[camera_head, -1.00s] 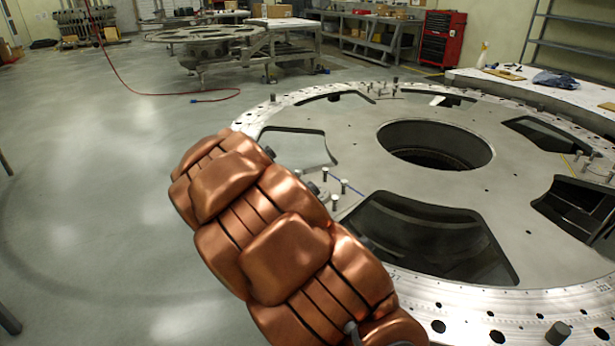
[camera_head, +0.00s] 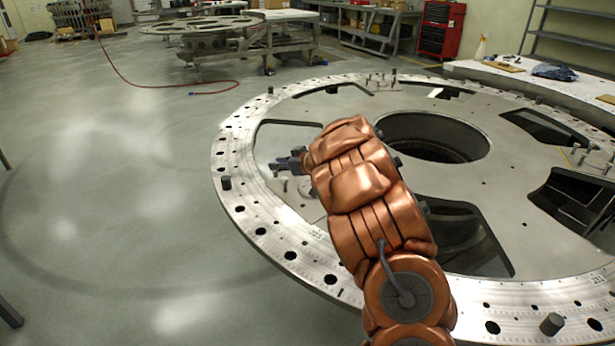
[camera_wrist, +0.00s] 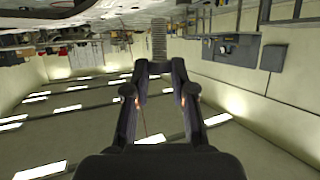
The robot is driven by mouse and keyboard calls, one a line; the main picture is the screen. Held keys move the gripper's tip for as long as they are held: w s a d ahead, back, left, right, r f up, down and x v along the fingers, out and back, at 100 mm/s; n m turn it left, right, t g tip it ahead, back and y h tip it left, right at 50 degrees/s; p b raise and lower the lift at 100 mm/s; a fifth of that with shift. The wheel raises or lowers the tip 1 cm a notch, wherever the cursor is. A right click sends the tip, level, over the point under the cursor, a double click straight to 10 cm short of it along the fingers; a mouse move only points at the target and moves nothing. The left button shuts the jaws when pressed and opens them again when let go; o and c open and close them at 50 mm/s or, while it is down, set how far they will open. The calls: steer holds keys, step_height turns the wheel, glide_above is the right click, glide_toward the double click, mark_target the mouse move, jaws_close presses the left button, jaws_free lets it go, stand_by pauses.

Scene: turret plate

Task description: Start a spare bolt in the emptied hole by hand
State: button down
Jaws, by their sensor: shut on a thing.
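My gripper (camera_head: 290,161) is over the left part of the turret plate (camera_head: 237,150), beyond my copper arm, small in the head view. In the wrist view my gripper (camera_wrist: 159,68) is shut on a grey bolt (camera_wrist: 159,38), whose ridged shank sticks out past the fingertips. The bolt's other end is hidden between the fingers. The plate's pale outer ring has several dark open holes, such as one hole (camera_head: 260,231) at the left front. I cannot tell which hole is the emptied one.
A dark peg (camera_head: 226,183) stands on the ring's left edge and another peg (camera_head: 552,324) at the front right. Large cutouts and a round central opening (camera_head: 435,135) break the plate. A red hose (camera_head: 170,86) lies on the open floor at left.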

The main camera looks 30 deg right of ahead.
steer(key=shift+n+y, duration=0.6)
steer(key=s+d+f+b, duration=0.1)
steer(key=s+d+f, duration=0.1)
steer(key=s+d+f+b, duration=0.2)
steer(key=f, duration=0.1)
steer(key=s+d+f+b, duration=0.1)
steer(key=s+f, duration=0.1)
steer(key=shift+s+d+f+b, duration=0.25)
steer(key=shift+s+d+b, duration=0.05)
steer(key=shift+d+b, duration=0.1)
steer(key=shift+f, duration=0.75)
steer(key=shift+s+d+p, duration=0.1)
steer(key=shift+p, duration=0.65)
steer(key=shift+f+p, duration=0.1)
steer(key=shift+p, duration=0.9)
stand_by(1.5)
steer(key=shift+f+p, duration=0.15)
steer(key=shift+p, duration=0.15)
stand_by(1.0)
steer(key=shift+s+a+f+m+h+b, duration=0.1)
steer(key=shift+a+m+h+b, duration=0.05)
steer(key=shift+m+h+b, duration=0.5)
steer(key=shift+a+f+m+h+b, duration=0.1)
steer(key=shift+m+h+b, duration=0.45)
steer(key=shift+b, duration=0.1)
